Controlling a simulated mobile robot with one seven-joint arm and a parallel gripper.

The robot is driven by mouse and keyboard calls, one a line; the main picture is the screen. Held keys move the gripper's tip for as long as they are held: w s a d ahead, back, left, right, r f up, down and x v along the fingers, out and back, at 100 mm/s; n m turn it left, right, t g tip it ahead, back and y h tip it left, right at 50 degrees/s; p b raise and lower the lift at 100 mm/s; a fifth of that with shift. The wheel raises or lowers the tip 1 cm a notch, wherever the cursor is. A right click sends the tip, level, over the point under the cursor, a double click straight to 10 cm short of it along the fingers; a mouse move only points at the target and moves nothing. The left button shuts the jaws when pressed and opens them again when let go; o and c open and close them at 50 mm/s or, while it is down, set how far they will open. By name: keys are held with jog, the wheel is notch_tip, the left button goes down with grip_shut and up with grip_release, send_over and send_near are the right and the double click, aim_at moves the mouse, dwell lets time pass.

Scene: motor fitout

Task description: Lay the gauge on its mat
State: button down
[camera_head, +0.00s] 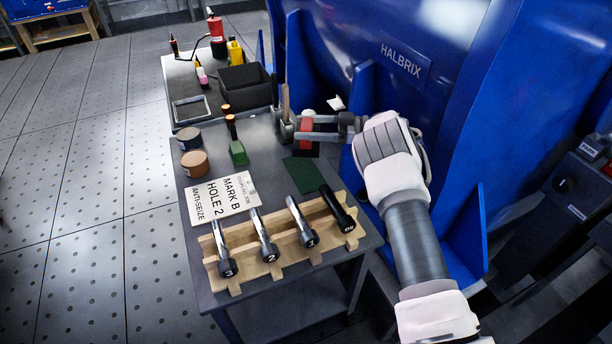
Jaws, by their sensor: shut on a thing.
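My gripper (306,127) reaches in from the right over the back right part of the grey table (262,160). Its fingers are shut on a small red and dark thing, which I take to be the gauge (306,133). The fingers hide part of it, and I cannot tell whether it clears the tabletop. The dark green mat (304,175) lies flat on the table, bare, just nearer the camera than the gripper. The gauge appears above and behind the mat's far edge, not on it.
A wooden rack (283,243) with several bolts stands in front of the mat. A sign card (221,196), two round tins (194,164) and a green bottle (238,152) are to the left. A holder (285,130) with upright tools stands beside the gripper. A blue housing (430,60) rises behind.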

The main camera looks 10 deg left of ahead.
jog(key=shift+a+f+n+g+b, duration=0.4)
jog(key=shift+f+n+g, duration=0.1)
jog(key=shift+f+g, duration=0.35)
jog(key=shift+f+b, duration=1.6)
jog(key=shift+f, duration=3.15)
jog(key=shift+f, duration=0.2)
grip_release()
jog(key=shift+f, duration=0.15)
jog(key=shift+r, duration=0.25)
jog(key=p+v, duration=0.1)
jog(key=v, duration=0.6)
jog(key=shift+d, duration=0.25)
